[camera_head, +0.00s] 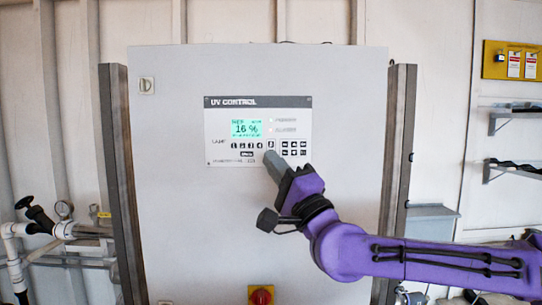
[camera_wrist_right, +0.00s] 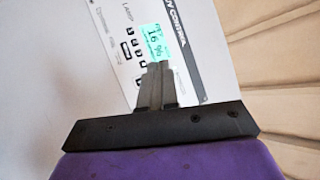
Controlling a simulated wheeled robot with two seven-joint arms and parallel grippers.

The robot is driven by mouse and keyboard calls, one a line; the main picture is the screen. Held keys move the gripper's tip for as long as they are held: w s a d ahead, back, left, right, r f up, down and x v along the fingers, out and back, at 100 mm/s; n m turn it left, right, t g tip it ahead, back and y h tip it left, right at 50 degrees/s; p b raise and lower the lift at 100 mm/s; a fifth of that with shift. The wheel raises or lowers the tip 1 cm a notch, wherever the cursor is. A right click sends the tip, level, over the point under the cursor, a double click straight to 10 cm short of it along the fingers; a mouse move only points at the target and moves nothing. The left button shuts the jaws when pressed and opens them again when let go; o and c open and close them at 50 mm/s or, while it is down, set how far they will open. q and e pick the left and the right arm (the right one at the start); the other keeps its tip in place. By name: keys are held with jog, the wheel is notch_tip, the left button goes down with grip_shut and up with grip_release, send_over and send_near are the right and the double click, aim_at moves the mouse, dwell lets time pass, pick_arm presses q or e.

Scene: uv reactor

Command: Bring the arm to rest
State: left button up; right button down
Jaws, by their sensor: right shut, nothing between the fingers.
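My right gripper (camera_head: 271,160) is at the lower edge of the UV control panel (camera_head: 218,115), in front of its button rows. Its fingers are closed together with nothing between them. The purple right arm reaches in from the right. In the right wrist view the shut fingertips (camera_wrist_right: 155,70) overlap the panel close to the lit green display (camera_wrist_right: 155,42). The display (camera_head: 246,128) reads 16 % in the head view. I cannot tell whether the fingertips touch the panel. They hide part of the lower button area. My left gripper is not in view.
The panel is on a large grey cabinet (camera_head: 170,200) between two dark posts (camera_head: 122,180). A red and yellow knob (camera_head: 261,296) is low on the cabinet. Pipes and a valve (camera_head: 40,218) stand at left. A yellow tag board (camera_head: 511,60) and wall brackets (camera_head: 512,118) are at right.

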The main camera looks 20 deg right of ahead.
dwell(0.4)
notch_tip(320, 180, down, 41)
jog(key=n+g+h, duration=0.1)
jog(key=g+h, duration=0.5)
jog(key=g, duration=0.3)
jog(key=s+d+f+n+g+h, duration=0.1)
jog(key=s+d+f+g, duration=0.2)
jog(key=s+f, duration=0.5)
jog(key=s+d+f+n+g+h, duration=0.1)
jog(key=s+d+f+g, duration=0.3)
jog(key=f, duration=0.6)
jog(key=s+d+f+n+g+h, duration=0.1)
jog(key=s+f, duration=0.4)
jog(key=s, duration=0.6)
jog(key=s+d+f+n+g+h, duration=0.2)
jog(key=s+d+f, duration=0.3)
jog(key=s, duration=0.6)
jog(key=shift+s+d+f+g, duration=0.2)
jog(key=shift+s+f+g, duration=0.15)
jog(key=shift+f+g, duration=0.25)
